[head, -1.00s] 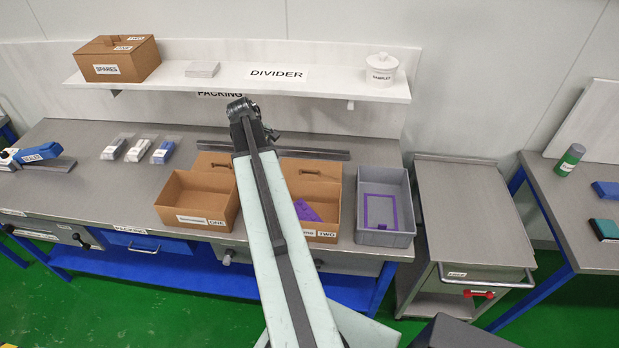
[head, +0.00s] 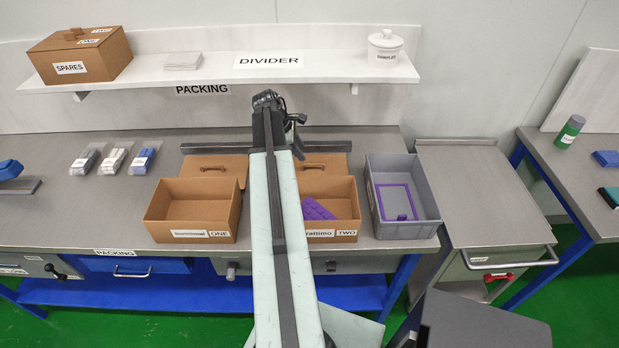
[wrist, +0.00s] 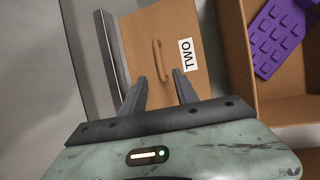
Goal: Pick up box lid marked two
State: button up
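The box lid marked TWO is a flat brown panel (wrist: 172,28) with a raised handle and a white label in the wrist view. In the head view the lid (head: 334,172) lies behind the box marked TWO, partly hidden by my arm. My gripper (wrist: 160,82) is open, its two dark fingers apart and pointing at the lid near the handle. I cannot tell how high the fingers are above the lid.
Box TWO (head: 347,205) holds a purple piece (head: 316,208). Box ONE (head: 165,218) stands left, its lid (head: 203,162) behind it. A grey bin (head: 419,230) stands right. A dark rail (head: 350,147) runs behind the lids, below a shelf (head: 215,78).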

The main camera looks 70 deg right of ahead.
aim_at(308, 164)
jog(key=b+x, duration=0.7)
jog(key=x, duration=0.1)
jog(key=shift+w+a+f, duration=0.1)
jog(key=shift+w+f, duration=0.05)
jog(key=shift+f, duration=0.15)
jog(key=shift+r, duration=0.2)
grip_shut()
dwell(1.1)
